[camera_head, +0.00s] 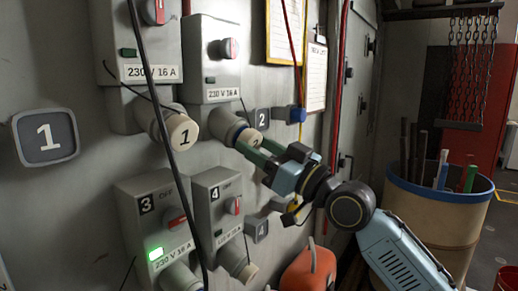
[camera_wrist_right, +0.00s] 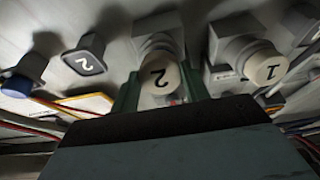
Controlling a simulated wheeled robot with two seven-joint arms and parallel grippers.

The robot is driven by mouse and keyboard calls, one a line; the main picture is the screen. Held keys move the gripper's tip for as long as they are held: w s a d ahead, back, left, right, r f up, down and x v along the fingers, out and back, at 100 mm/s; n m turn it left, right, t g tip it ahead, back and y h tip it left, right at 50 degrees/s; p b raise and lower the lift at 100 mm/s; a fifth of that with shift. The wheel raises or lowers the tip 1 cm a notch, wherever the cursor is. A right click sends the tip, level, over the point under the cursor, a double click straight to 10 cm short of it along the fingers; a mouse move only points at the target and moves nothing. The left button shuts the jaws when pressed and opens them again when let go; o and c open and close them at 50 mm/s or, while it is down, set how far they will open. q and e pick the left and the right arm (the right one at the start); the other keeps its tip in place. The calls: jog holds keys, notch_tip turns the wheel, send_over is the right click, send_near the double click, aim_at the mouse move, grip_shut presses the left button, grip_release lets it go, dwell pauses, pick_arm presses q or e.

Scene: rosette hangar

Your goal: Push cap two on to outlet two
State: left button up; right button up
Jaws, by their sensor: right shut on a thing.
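Cap two, cream with a black 2, shows between my right gripper's green fingers in the wrist view (camera_wrist_right: 160,77). My right gripper (camera_head: 252,146) is shut on it; only part of the cap (camera_head: 257,139) shows in the head view, behind the fingers. Outlet two (camera_head: 226,122) is the grey angled socket under the upper right switch box. The cap is lined up at its mouth, and the grey collar shows right behind it in the wrist view (camera_wrist_right: 158,40). I cannot tell whether any gap is left between them. My left gripper is not in view.
Cap one (camera_head: 182,133) sits on the outlet to the left. Switch boxes three (camera_head: 150,210) and four (camera_head: 217,190) are below. A dark cable (camera_head: 160,110) hangs in front of the wall. A blue-ended plug (camera_head: 296,114) is to the right. A barrel (camera_head: 440,210) stands far right.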

jog(key=shift+w+a+r, duration=0.2)
jog(key=shift+a, duration=0.15)
jog(key=o, duration=1.4)
jog(key=shift+c, duration=0.2)
